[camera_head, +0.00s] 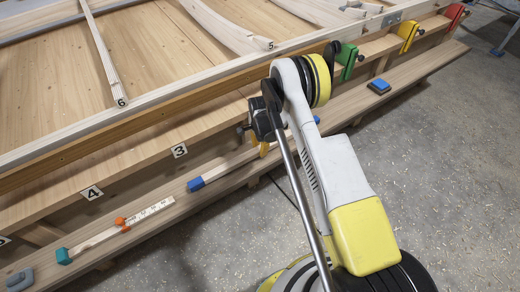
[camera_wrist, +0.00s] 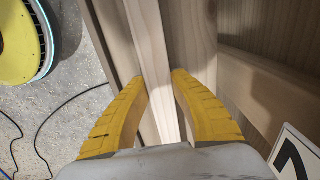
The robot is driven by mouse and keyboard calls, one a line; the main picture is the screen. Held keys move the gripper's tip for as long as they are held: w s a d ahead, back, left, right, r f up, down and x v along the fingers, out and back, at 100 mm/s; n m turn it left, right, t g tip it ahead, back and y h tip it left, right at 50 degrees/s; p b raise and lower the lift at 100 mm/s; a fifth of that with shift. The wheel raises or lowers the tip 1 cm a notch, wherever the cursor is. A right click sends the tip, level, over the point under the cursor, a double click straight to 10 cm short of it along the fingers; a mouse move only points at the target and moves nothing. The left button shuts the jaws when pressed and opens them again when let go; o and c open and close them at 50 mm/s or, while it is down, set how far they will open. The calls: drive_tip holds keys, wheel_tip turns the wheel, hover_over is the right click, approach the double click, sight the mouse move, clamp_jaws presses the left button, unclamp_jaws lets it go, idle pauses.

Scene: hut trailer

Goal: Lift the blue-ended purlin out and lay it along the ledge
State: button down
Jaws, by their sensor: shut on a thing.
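The blue-ended purlin is a pale wooden strip (camera_head: 228,171) with a blue block at its left end. A second blue tip shows at its right, just past my gripper. It lies along the lower plank (camera_head: 150,228) in the head view; I cannot tell whether it touches the plank. My gripper (camera_head: 264,140) is over its middle, partly hidden by my own wrist. In the wrist view, the yellow fingers of my gripper (camera_wrist: 159,85) are shut on the pale strip (camera_wrist: 150,35) between them. The blue ends are out of that view.
A teal-ended strip (camera_head: 95,240) with an orange clip and white scale lies to the left. A blue block (camera_head: 379,86) sits on the plank at right. Green (camera_head: 347,61), yellow (camera_head: 408,36) and red (camera_head: 454,15) pieces line the upper rail. Bare floor is in front.

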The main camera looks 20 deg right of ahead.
drive_tip(key=shift+f, duration=0.65)
idle(0.4)
drive_tip(key=c, duration=1.1)
unclamp_jaws()
drive_tip(key=shift+c, duration=0.2)
wheel_tip(320, 180, up, 12)
